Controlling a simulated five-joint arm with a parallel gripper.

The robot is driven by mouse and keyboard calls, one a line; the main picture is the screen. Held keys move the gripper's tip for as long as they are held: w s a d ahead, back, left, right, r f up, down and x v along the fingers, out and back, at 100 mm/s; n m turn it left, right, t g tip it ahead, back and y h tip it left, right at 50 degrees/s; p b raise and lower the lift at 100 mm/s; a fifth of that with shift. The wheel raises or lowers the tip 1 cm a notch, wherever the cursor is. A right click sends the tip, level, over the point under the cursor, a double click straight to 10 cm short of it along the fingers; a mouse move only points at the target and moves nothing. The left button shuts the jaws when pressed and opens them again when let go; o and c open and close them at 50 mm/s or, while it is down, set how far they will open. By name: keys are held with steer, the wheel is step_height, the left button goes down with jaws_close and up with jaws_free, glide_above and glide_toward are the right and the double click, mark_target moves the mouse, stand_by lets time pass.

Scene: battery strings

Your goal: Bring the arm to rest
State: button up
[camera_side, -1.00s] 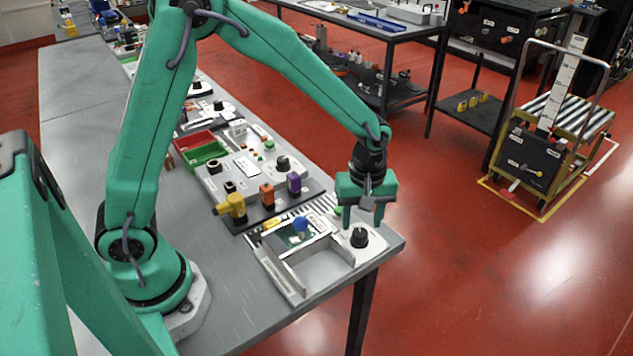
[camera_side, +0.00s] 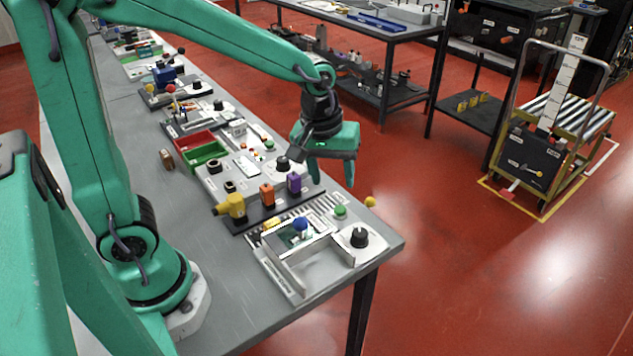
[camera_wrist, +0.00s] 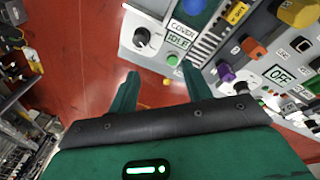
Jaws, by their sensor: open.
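My gripper (camera_side: 331,176) hangs above the back right part of the workbench (camera_side: 222,292), fingers pointing down, apart and empty. In the wrist view its two fingers (camera_wrist: 160,74) are spread with nothing held between them. Below and in front of it is a fixture with a blue knob (camera_side: 300,224), a black dial (camera_side: 359,237) and a green button (camera_side: 340,212). The wrist view shows the blue knob (camera_wrist: 194,6) and a label reading IDLE (camera_wrist: 178,41). The gripper is clear of all of them.
Yellow (camera_side: 232,205), orange (camera_side: 267,194) and purple (camera_side: 294,183) blocks stand on a dark strip. A small yellow ball (camera_side: 370,202) shows by the bench's right edge. Red (camera_side: 193,141) and green (camera_side: 205,153) trays lie further back.

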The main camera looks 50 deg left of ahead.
steer(key=s+a+r+m+t, duration=0.3)
steer(key=s+a+r+m, duration=0.2)
steer(key=s, duration=0.7)
step_height(320, 180, up, 3)
steer(key=m, duration=0.2)
steer(key=shift+s+a+m+t, duration=0.2)
steer(key=shift+s+m+t, duration=0.1)
steer(key=shift+s, duration=0.1)
